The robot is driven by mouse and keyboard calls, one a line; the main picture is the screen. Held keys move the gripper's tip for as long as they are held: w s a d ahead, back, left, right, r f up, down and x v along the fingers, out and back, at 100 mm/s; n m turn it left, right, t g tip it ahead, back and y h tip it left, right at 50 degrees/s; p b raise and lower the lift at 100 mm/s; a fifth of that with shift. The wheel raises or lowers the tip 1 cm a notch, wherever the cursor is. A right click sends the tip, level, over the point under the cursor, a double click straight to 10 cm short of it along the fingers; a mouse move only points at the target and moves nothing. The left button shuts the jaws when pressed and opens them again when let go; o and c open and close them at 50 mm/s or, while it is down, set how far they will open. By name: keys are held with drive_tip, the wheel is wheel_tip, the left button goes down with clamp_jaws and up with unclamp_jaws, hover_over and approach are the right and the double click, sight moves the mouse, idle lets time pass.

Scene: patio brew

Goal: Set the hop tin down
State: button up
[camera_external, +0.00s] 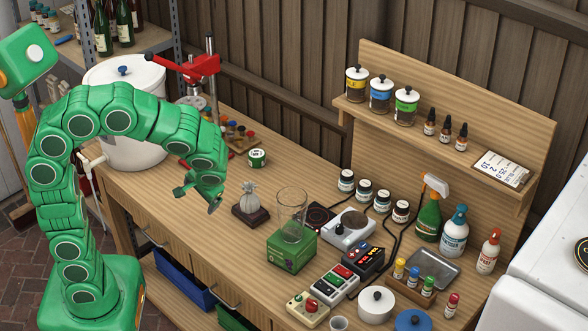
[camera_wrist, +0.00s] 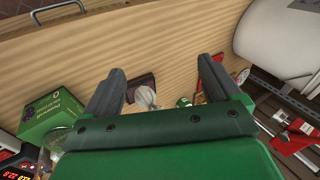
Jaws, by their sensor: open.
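A small green tin with a white label (camera_external: 257,157), which looks like the hop tin, stands upright on the wooden bench (camera_external: 180,195), right of my gripper. It also shows in the wrist view (camera_wrist: 184,102), partly hidden, near the right finger and beyond it. My gripper (camera_external: 198,198) is open and empty above the bench's left part.
A tied grey pouch on a dark base (camera_external: 250,203) stands between my gripper and a green box (camera_external: 290,251) with a glass beaker (camera_external: 291,213). A big white pot (camera_external: 127,115) and a red capper (camera_external: 197,68) stand behind my arm.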

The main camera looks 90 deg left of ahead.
drive_tip(key=s+d+r+m+t+h, duration=0.1)
drive_tip(key=s+d+m+h, duration=0.4)
drive_tip(key=s+d+m, duration=0.5)
drive_tip(key=s+d, duration=0.6)
drive_tip(key=d, duration=0.4)
drive_tip(key=shift+t, duration=0.3)
